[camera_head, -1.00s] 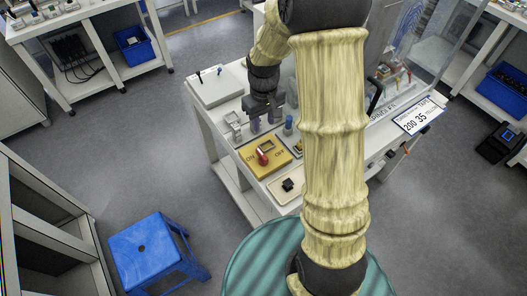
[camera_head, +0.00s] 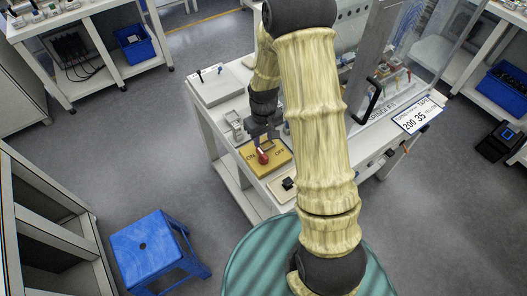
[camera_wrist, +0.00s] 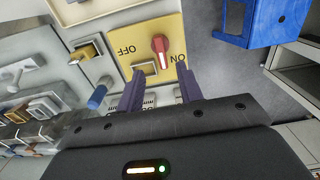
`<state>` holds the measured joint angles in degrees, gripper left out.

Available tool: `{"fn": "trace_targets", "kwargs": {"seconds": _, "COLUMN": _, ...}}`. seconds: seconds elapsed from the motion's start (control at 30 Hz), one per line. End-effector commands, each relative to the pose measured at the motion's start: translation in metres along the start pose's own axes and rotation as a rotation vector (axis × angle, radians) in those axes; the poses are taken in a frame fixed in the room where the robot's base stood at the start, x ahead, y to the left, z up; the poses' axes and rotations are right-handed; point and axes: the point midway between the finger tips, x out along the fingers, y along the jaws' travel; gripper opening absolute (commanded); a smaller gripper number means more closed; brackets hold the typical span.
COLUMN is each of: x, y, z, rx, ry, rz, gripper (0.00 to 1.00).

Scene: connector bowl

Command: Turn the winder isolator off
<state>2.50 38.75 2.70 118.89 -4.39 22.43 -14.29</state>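The winder isolator is a yellow plate (camera_head: 279,161) on the white bench, marked ON at its left and OFF at its right in the head view. Its red handle (camera_head: 263,158) stands on the plate. In the wrist view the yellow plate (camera_wrist: 125,42) shows with the red handle (camera_wrist: 160,50) upright in the picture, OFF to its left and ON to its lower right. My gripper (camera_wrist: 160,78) is open, its purple fingers apart and empty, with the handle just beyond and between the fingertips. In the head view my gripper (camera_head: 262,138) is at the plate's back edge.
A small black switch on a pale plate (camera_head: 283,188) sits in front of the isolator. A blue knob (camera_wrist: 97,97) is left of my fingers in the wrist view. A blue stool (camera_head: 150,245) stands on the floor at lower left.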

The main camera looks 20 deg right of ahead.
Motion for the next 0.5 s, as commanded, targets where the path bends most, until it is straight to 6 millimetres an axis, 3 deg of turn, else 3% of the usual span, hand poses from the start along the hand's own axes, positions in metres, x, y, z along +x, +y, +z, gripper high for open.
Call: {"fn": "trace_targets", "kwargs": {"seconds": 0.5, "x": 0.073, "y": 0.000, "z": 0.001, "rx": 0.000, "ry": -0.003, "rz": -0.001, "gripper": 0.36}}
